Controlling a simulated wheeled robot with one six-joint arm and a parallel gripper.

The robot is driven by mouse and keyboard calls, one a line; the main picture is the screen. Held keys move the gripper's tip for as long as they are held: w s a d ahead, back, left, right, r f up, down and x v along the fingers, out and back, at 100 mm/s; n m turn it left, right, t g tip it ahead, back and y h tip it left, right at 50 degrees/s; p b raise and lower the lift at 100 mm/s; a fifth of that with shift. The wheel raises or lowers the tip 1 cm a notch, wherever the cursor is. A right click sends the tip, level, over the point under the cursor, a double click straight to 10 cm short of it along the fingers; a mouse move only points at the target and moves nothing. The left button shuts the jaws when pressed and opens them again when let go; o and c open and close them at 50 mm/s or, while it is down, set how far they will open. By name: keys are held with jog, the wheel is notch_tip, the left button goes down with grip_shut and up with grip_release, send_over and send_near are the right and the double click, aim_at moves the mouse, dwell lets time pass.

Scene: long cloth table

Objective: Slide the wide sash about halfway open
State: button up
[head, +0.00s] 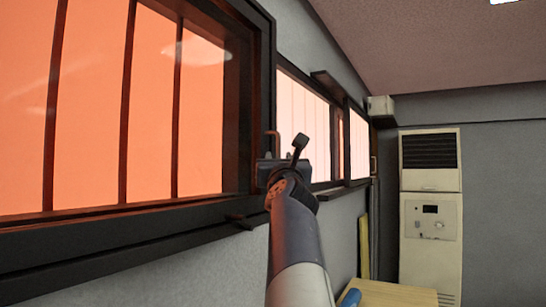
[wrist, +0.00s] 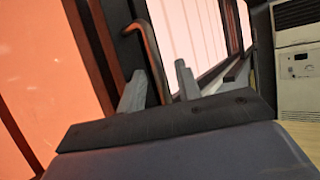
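The wide sash (head: 85,110), with orange-lit glass and thin dark upright bars, fills the left of the head view. Its glass also shows in the wrist view (wrist: 45,70). A bent reddish bar handle (wrist: 149,58) stands by its dark right-hand frame; its upper part shows in the head view (head: 273,138). My gripper (wrist: 160,86) is open, with one grey finger on each side of the handle. The handle's lower end passes down between the fingers. I cannot tell whether either finger touches it. In the head view my gripper (head: 285,165) is partly hidden by my wrist.
A farther, paler window (head: 303,115) continues along the same wall, with dark ledges. A beige floor-standing cabinet unit (head: 431,215) is at the far right. A wooden tabletop (head: 395,294) and a blue object (head: 351,298) are low at the right.

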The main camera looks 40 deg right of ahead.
jog(key=shift+w, duration=0.1)
jog(key=shift+c, duration=0.3)
grip_shut()
